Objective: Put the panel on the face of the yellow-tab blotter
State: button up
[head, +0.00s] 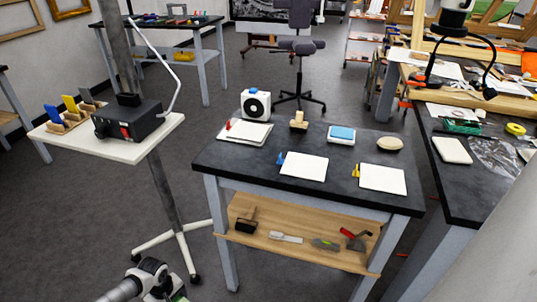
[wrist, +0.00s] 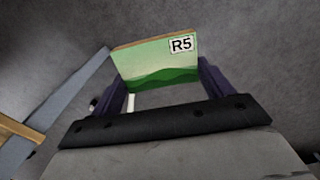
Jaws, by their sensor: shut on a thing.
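The panel (wrist: 155,60) is a thin painted board with green hills, a pale sky, a wooden-looking edge and a white "R5" label. My gripper (wrist: 162,75) is shut on it, with one dark finger at each side. The yellow-tab blotter (head: 384,180) is a white pad lying flat at the right front of the dark-topped table in the head view. Its yellow tab (head: 356,170) stands at its left edge, and its face is bare. In the head view my arm is low at the bottom left, well away from the blotter.
The dark table (head: 240,169) also bears a blue-tab blotter (head: 303,167), a red-tab blotter (head: 246,134), a white round-faced device (head: 256,105), a blue-topped block (head: 342,134) and a beige oval (head: 389,144). A white stand (head: 60,142) is left. Grey floor is open between.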

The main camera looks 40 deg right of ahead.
aim_at(383, 178)
jog(key=k+l+u, duration=0.15)
jog(key=l, duration=0.2)
jog(key=k+l+u, duration=0.2)
jog(key=k+l, duration=0.5)
jog(key=l, duration=0.2)
jog(key=k+l+u, duration=0.15)
jog(key=k+l, duration=0.4)
jog(key=l, duration=0.2)
